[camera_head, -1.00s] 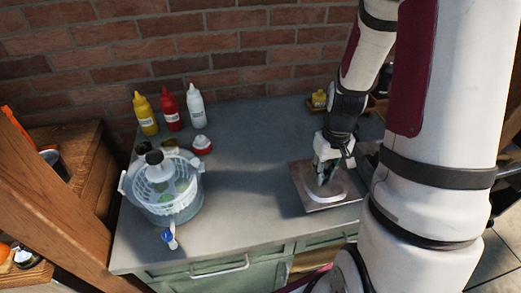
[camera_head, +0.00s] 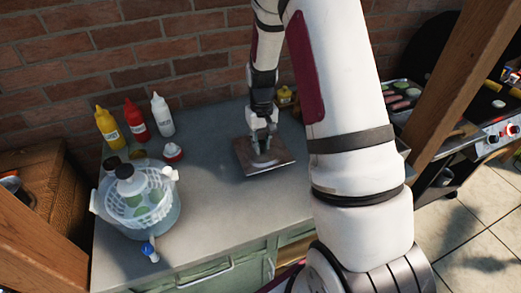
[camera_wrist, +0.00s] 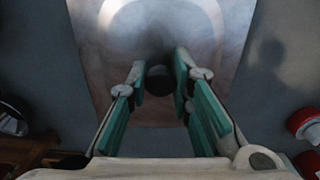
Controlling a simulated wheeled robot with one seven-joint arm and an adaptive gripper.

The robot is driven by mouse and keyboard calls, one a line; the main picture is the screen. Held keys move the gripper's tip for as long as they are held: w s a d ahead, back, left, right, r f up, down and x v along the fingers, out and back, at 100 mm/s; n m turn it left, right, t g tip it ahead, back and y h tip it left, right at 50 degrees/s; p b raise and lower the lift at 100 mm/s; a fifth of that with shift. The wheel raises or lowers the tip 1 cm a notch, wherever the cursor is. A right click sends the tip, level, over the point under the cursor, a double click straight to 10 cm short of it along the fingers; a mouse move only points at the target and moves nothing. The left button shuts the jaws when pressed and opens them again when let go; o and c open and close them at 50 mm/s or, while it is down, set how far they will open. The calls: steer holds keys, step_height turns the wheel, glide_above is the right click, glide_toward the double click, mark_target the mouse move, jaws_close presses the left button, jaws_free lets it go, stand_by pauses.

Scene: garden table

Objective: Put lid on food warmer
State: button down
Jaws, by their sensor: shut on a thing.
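A flat, square metal lid (camera_head: 248,160) is over the middle of the grey counter in the head view. It also fills the upper middle of the wrist view (camera_wrist: 205,40), with a pale curved sheen on it. My gripper (camera_head: 262,148) points down over the lid. In the wrist view its teal-padded fingers (camera_wrist: 160,85) stand on either side of the lid's dark knob (camera_wrist: 159,80), shut on it. The lid seems held above the counter, but the gap is hard to judge. I cannot clearly make out the food warmer; my arm covers much of the right side.
A salad spinner (camera_head: 130,220), a blue-and-white brush (camera_head: 149,252) and yellow (camera_head: 108,127), red (camera_head: 136,120) and white (camera_head: 161,115) bottles stand on the counter's left. A wooden post (camera_head: 440,100) and a grill (camera_head: 475,135) are at right.

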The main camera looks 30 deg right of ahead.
steer(key=shift+w+f+p, duration=0.15)
steer(key=shift+f+p, duration=0.1)
steer(key=shift+f, duration=0.65)
steer(key=shift+w+f+p, duration=0.15)
steer(key=shift+f+p, duration=0.05)
steer(key=shift+f, duration=0.65)
steer(key=shift+f, duration=0.1)
steer(key=c, duration=1.8)
jaws_free()
steer(key=shift+f, duration=0.1)
steer(key=o, duration=0.4)
steer(key=shift+c, duration=0.2)
